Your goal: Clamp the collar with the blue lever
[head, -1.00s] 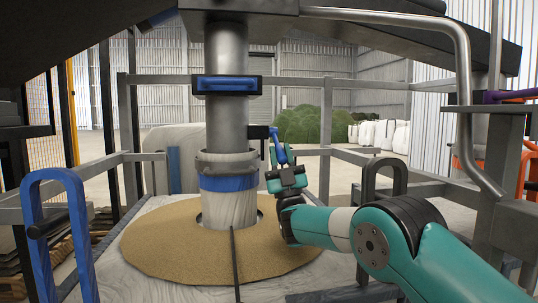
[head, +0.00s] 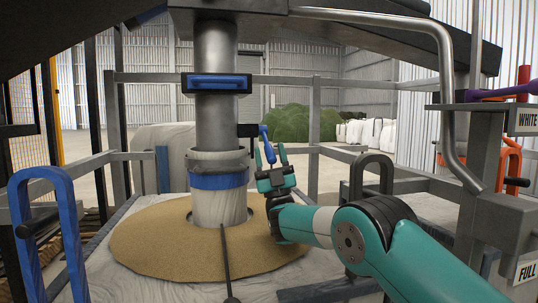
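The collar (head: 217,162) is a grey band around the lower part of the vertical metal pipe (head: 215,120), above a blue band (head: 219,180) on a pale sleeve. The blue lever (head: 267,143) stands just right of the pipe, near a small black block (head: 248,130), and slants down to the right. My gripper (head: 272,160) points up right of the collar, its fingers apart. The lever's lower end shows at the gap between the fingers. I cannot tell whether they touch it.
A tan round board (head: 150,240) surrounds the sleeve's foot, with a thin dark rod (head: 225,262) in front. A blue-handled bar (head: 215,83) crosses the pipe above. Grey rails (head: 315,120) fence the area. A blue loop frame (head: 75,235) stands at the left.

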